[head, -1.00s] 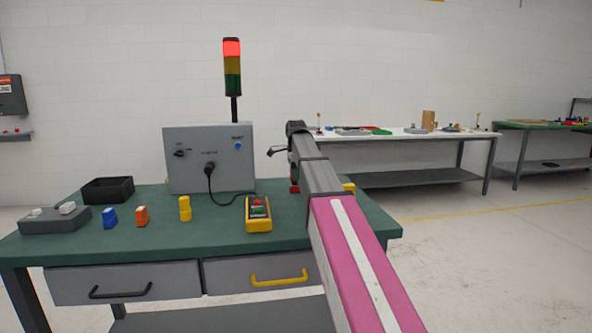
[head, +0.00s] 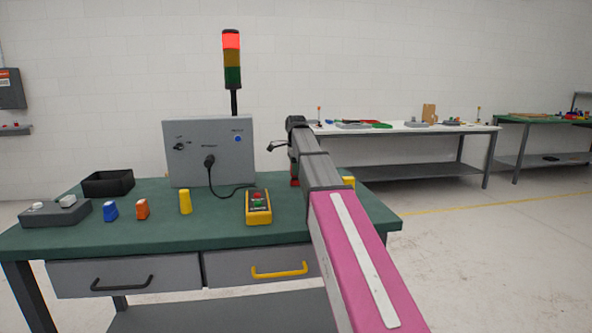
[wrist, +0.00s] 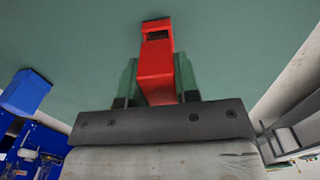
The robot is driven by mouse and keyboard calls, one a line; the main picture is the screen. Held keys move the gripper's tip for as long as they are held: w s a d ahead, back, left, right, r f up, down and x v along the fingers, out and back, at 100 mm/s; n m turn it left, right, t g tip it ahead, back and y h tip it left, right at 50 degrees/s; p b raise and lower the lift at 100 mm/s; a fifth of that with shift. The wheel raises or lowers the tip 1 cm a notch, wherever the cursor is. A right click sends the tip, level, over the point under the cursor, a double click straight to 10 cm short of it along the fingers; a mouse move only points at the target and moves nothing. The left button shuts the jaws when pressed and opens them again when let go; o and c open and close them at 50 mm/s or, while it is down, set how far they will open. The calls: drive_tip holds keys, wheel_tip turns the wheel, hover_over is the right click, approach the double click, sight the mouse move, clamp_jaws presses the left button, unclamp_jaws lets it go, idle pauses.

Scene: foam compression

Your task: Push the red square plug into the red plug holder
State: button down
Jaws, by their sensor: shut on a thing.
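My gripper (wrist: 157,78) is shut on a red square plug (wrist: 155,74), held between its two greenish see-through fingers in the wrist view. Just beyond the plug is a red piece with a dark opening (wrist: 158,30), which looks like the red plug holder, against the green table top. The two reds run together there, so I cannot tell whether the plug is inside the holder or only against it. In the head view my arm hides most of this spot; only a small red patch (head: 294,182) shows beside it.
The green workbench (head: 140,232) carries a grey control box (head: 209,153), a black tray (head: 108,184), and blue (head: 110,210), orange (head: 142,208) and yellow (head: 185,201) pieces. A yellow push-button box (head: 258,206) stands left of my arm. A blue piece (wrist: 26,92) shows in the wrist view.

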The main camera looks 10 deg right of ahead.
drive_tip(key=shift+f, duration=0.9)
idle(0.4)
drive_tip(key=c, duration=0.8)
unclamp_jaws()
drive_tip(key=shift+r, duration=0.2)
drive_tip(key=shift+r, duration=2.85)
